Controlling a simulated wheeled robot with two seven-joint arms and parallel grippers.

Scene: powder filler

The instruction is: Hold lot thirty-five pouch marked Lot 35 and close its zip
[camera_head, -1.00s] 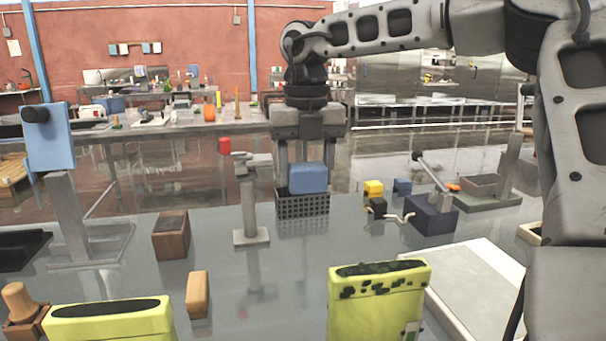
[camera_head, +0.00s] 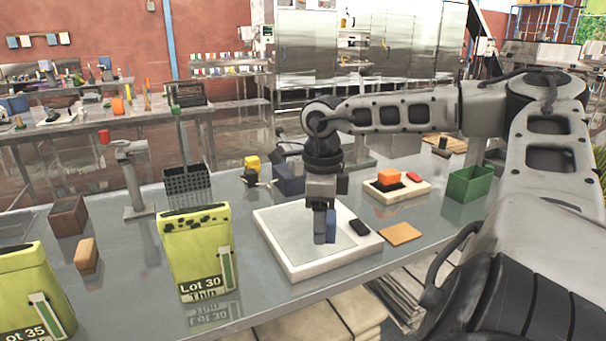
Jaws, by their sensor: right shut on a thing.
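The yellow-green pouch marked Lot 35 (camera_head: 22,287) stands at the lower left, cut off by the picture's edge. A dark strip shows along its top; I cannot tell how far its zip is closed. A similar pouch marked Lot 30 (camera_head: 197,256) stands upright to its right, with dark specks near its top. My right gripper (camera_head: 323,228) points down over the white-rimmed plate (camera_head: 285,266), shut on a blue block (camera_head: 331,226). I cannot tell whether the block touches the plate. The right gripper is well apart from both pouches. My left gripper is not in view.
Behind are a grey stand (camera_head: 137,185) and a black mesh basket (camera_head: 187,185). A green bin (camera_head: 469,184) and an orange block on a board (camera_head: 389,176) are at right.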

